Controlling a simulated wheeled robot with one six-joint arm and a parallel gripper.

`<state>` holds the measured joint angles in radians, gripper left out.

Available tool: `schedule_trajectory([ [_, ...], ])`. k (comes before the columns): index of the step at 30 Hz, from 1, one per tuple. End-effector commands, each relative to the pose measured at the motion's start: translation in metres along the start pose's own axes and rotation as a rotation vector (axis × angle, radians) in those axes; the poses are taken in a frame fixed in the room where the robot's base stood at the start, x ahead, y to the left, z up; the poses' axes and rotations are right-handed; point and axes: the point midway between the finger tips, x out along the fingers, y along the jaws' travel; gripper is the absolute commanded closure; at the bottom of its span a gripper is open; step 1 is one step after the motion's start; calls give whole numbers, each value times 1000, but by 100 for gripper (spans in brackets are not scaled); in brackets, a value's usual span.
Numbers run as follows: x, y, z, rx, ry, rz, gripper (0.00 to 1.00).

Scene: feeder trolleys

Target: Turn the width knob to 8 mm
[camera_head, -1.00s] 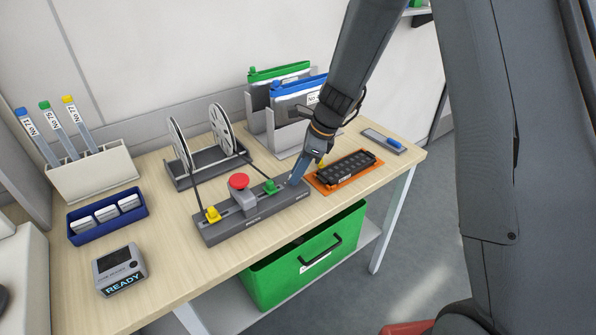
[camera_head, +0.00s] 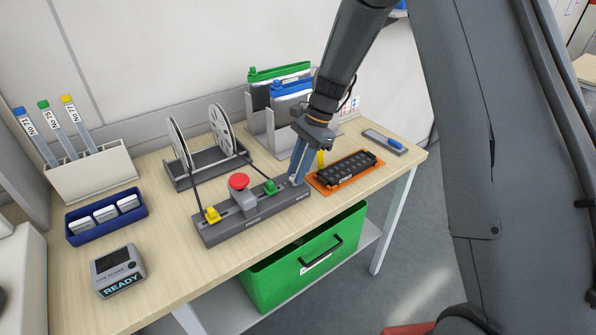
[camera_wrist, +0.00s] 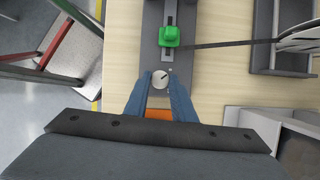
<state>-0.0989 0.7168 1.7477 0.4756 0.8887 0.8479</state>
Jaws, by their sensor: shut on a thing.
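My gripper (camera_head: 298,181) is at the right end of the grey feeder fixture (camera_head: 227,232), pointing down. In the wrist view its two blue fingers (camera_wrist: 160,82) stand on either side of a round silver width knob (camera_wrist: 160,77) and are shut on it. A dark pointer line on the knob slants up to the right. The scale around the knob is too small to read. In the head view the fingers mostly hide the knob. A green clamp (camera_wrist: 170,36) sits on the fixture just beyond the knob; it also shows in the head view (camera_head: 271,187).
The fixture also carries a red button (camera_head: 239,181) and a yellow clamp (camera_head: 212,215). An orange mat (camera_head: 318,186) with a black block (camera_head: 346,168) lies right of my gripper. A reel stand (camera_head: 205,172) is behind. A small display (camera_head: 119,270) reads READY.

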Motion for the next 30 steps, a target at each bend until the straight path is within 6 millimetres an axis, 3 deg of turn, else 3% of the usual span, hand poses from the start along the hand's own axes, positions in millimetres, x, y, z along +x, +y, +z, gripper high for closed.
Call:
schedule_trajectory([
  [21,-1,-2,0,-81,2,31,99],
  [22,-1,-2,0,-81,2,31,75],
  [25,-1,-2,0,-80,2,31,58],
  [30,0,-1,0,-80,1,32,58],
])
